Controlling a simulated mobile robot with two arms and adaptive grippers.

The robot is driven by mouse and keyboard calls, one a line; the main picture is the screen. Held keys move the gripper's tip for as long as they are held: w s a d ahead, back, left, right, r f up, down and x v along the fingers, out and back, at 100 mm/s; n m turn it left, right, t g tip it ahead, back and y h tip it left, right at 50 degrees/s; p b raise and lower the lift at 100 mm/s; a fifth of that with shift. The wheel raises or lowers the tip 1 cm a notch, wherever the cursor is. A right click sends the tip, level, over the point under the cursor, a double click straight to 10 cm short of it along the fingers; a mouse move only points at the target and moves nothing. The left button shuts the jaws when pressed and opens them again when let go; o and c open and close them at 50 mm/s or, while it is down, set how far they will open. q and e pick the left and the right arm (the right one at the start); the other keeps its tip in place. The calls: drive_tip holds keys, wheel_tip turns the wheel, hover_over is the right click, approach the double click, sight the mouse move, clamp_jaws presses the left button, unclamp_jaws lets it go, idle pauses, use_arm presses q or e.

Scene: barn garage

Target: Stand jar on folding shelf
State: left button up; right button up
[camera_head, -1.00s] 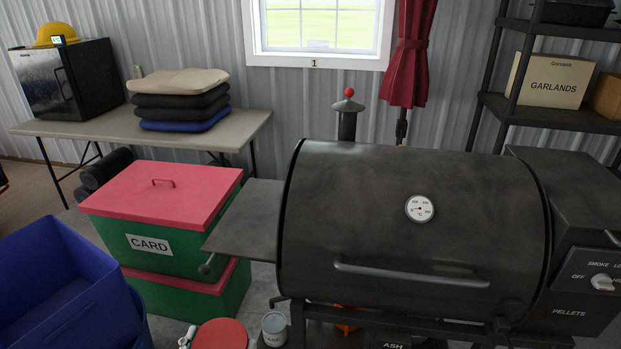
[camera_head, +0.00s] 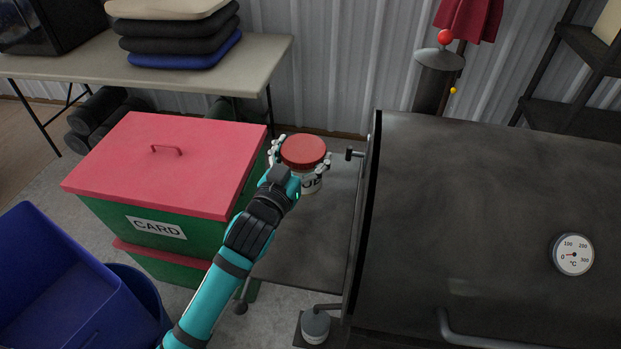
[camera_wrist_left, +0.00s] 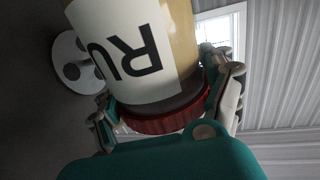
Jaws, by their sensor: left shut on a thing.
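A jar (camera_head: 312,182) with a red lid and a white label stands roughly upright in the head view. My left gripper (camera_head: 301,160) is shut on it, with fingers on both sides near the lid. In the left wrist view the jar (camera_wrist_left: 128,50) fills the top, its letters upside down, and the gripper (camera_wrist_left: 170,105) holds it by the lid end. The folding shelf (camera_head: 300,240) is the dark flat plate on the grill's left side. The jar appears over its far part; whether its base touches is unclear. My right gripper is not in view.
The black grill (camera_head: 480,210) borders the shelf on the right, with a chimney (camera_head: 434,82) behind. A green box with a pink lid (camera_head: 175,165) is close on the left. A blue bin (camera_head: 65,290) is front left. The shelf's front part is bare.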

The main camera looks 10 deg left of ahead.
sight(309, 136)
use_arm(q)
drive_tip(key=w+r, duration=0.1)
drive_tip(key=w, duration=0.1)
drive_tip(key=w+r, duration=0.1)
drive_tip(key=r, duration=0.1)
drive_tip(key=shift+w+d, duration=0.2)
drive_tip(key=shift+w, duration=0.2)
drive_tip(key=f, duration=0.6)
drive_tip(key=w+f+b, duration=0.1)
drive_tip(key=f, duration=0.2)
drive_tip(key=shift+a, duration=0.1)
drive_tip(key=shift+f, duration=0.2)
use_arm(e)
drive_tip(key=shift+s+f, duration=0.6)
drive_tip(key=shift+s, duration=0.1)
